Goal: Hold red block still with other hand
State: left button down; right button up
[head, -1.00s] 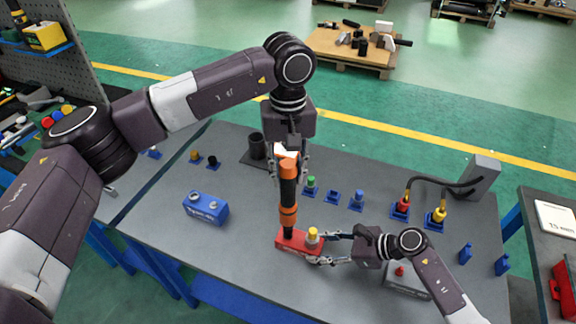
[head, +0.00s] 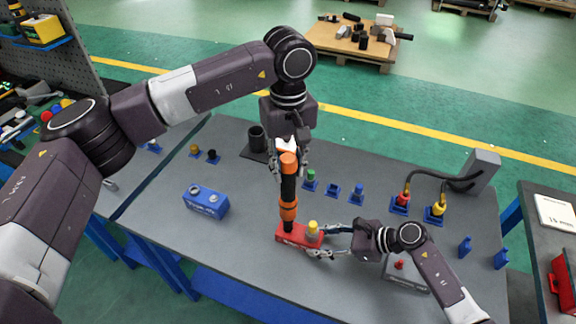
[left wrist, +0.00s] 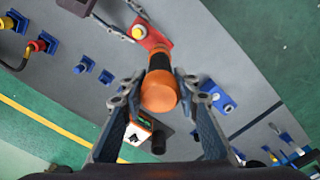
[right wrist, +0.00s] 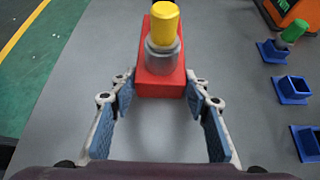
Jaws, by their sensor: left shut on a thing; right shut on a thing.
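The red block (head: 291,236) lies on the grey table, with a yellow-capped grey fitting (head: 313,228) standing upright on it. My right gripper (head: 322,241) reaches in from the right, and its jaws are shut on the block's near end. The right wrist view shows the block (right wrist: 150,85) between the fingertips. My left gripper (head: 289,172) is shut on an upright orange and black tool (head: 288,190). The tool's lower end meets the block's left part; the exact contact is hidden. In the left wrist view the tool's orange end (left wrist: 159,93) sits between the fingers.
A blue block (head: 206,202) lies to the left. Small blue holders, one with a green piece (head: 310,177), stand behind. Red and yellow connectors (head: 437,208) with black cables stand at the right. A grey box (head: 406,276) lies near the right arm. The table's left part is mostly clear.

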aim_at(288, 158)
pick_arm(q)
jog(key=shift+f, duration=1)
dwell(3.9)
jog(key=shift+r, duration=0.1)
jog(key=shift+r, duration=2.55)
pick_arm(e)
jog(key=o, duration=1.5)
jog(key=shift+c, duration=0.2)
